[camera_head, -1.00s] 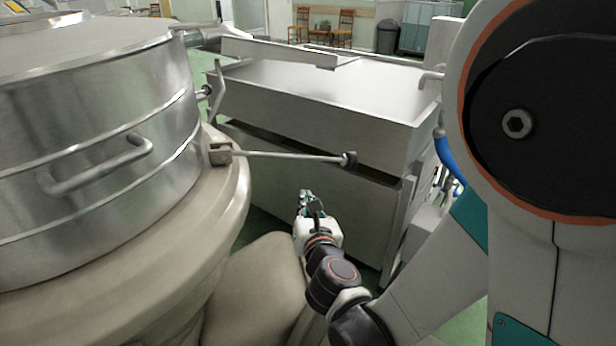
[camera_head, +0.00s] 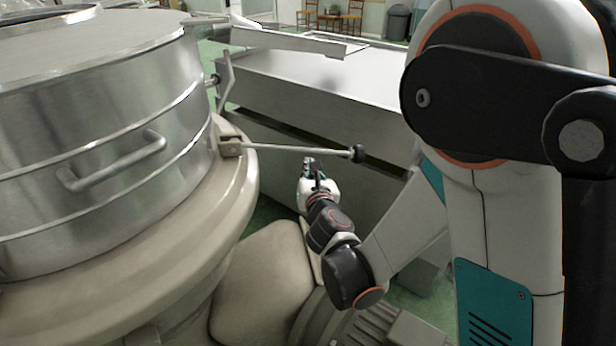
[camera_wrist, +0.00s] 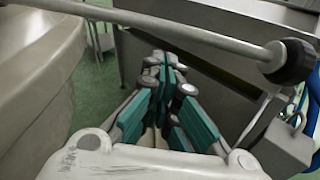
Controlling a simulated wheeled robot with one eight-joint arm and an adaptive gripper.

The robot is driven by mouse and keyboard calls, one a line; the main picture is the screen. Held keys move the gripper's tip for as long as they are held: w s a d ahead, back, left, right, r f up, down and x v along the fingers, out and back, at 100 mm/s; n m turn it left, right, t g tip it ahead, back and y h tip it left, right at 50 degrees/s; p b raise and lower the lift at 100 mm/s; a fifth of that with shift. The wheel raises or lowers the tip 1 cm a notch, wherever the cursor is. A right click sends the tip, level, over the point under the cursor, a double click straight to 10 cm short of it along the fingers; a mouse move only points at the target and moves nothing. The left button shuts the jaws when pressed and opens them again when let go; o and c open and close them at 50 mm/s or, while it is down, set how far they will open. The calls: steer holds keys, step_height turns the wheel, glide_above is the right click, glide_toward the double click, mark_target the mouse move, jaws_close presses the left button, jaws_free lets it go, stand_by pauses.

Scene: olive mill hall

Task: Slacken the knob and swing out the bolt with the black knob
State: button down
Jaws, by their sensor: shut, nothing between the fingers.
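The bolt (camera_head: 290,149) is a thin metal rod with a black knob (camera_head: 357,153) on its free end. It sticks out nearly level from a bracket (camera_head: 229,147) on the rim of the round machine, swung away from the steel drum. In the wrist view the rod (camera_wrist: 180,28) crosses the top, with the black knob (camera_wrist: 290,61) at upper right. My gripper (camera_head: 313,165) is just below the rod in the head view, left of the knob. In the wrist view my gripper (camera_wrist: 165,62) is shut and empty, apart from rod and knob.
The steel drum (camera_head: 95,110) with a bar handle (camera_head: 112,163) stands at left on a beige base. Another clamp (camera_head: 222,82) shows behind it. A large steel trough (camera_head: 310,100) fills the space behind the rod. Green floor shows beneath.

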mark_target(312, 152)
steer(key=shift+s+d+r, duration=0.1)
steer(key=shift+r, duration=0.6)
steer(key=shift+r, duration=0.1)
steer(key=r+n, duration=0.1)
steer(key=d+r+p, duration=0.1)
steer(key=r, duration=0.1)
steer(key=shift+r+n, duration=0.15)
steer(key=shift+n, duration=0.25)
steer(key=shift+a, duration=0.1)
steer(key=shift+f, duration=0.2)
